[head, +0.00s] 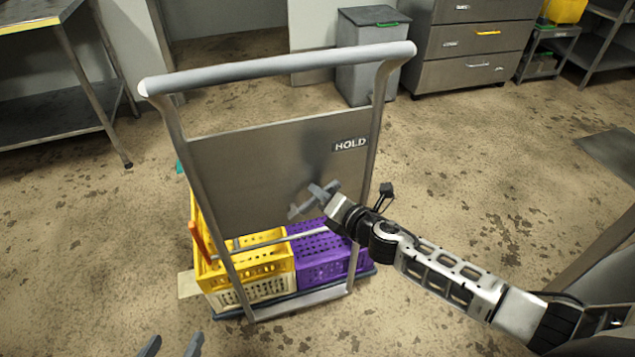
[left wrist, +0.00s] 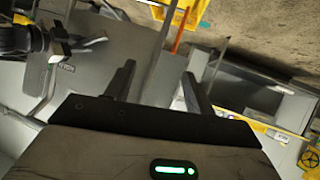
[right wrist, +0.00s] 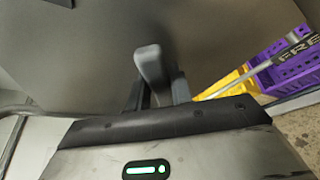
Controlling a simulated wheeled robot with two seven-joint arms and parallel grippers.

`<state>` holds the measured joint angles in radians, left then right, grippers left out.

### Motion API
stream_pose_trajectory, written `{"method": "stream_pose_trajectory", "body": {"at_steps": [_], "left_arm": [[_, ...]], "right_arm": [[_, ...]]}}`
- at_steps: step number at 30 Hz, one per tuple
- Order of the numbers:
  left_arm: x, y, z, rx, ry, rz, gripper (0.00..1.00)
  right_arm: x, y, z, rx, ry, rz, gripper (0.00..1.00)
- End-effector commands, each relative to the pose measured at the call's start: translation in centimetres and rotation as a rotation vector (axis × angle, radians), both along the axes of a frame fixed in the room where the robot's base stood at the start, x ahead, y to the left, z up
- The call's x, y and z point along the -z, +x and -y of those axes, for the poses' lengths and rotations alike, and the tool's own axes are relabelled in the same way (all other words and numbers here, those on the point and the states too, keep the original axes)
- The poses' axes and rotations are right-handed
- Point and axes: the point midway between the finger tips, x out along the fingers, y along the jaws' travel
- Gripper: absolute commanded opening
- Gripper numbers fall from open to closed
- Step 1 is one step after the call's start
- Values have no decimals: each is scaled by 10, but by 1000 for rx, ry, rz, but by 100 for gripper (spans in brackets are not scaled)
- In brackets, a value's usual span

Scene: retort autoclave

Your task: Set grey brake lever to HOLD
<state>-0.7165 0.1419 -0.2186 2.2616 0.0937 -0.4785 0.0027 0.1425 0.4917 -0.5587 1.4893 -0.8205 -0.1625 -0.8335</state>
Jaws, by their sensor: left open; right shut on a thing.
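The grey brake lever (right wrist: 152,68) stands between the fingers of my right gripper (right wrist: 158,92) in the right wrist view. My right gripper (head: 322,198) is shut on it in front of the cart's grey panel (head: 240,170). In the head view lever and fingers overlap, so the lever's exact angle is hard to tell. The HOLD label (head: 350,144) is at the panel's upper right, above the gripper. Part of a FREE label (right wrist: 300,47) shows at the right in the right wrist view. My left gripper (head: 172,346) is open and empty at the bottom of the head view.
The cart's push handle (head: 280,66) spans above the panel. A yellow crate (head: 250,268) and a purple crate (head: 325,256) sit low behind the panel. A grey bin (head: 370,60) and drawers (head: 470,45) stand behind.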

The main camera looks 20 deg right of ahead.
Motion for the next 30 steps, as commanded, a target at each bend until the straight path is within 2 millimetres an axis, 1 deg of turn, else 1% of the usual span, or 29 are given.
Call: {"method": "stream_pose_trajectory", "body": {"at_steps": [1,7,15,28,29,30], "left_arm": [[-10,0,0,-2,-1,-7,54],[-15,0,-1,-7,-6,-28,54],[-16,-1,-1,-9,-7,-45,54],[-16,-1,-1,-10,-7,-44,54],[-16,0,-1,-10,-7,-44,54],[-16,0,-1,-10,-7,-43,54]], "right_arm": [[-9,0,0,4,-31,-1,0],[-13,-1,0,14,-130,-3,0],[-13,-2,-1,18,-189,-4,0],[-12,-2,-2,17,-200,-3,0],[-12,-2,-2,16,-200,-2,27],[-12,-2,-2,16,-200,-2,38]]}}
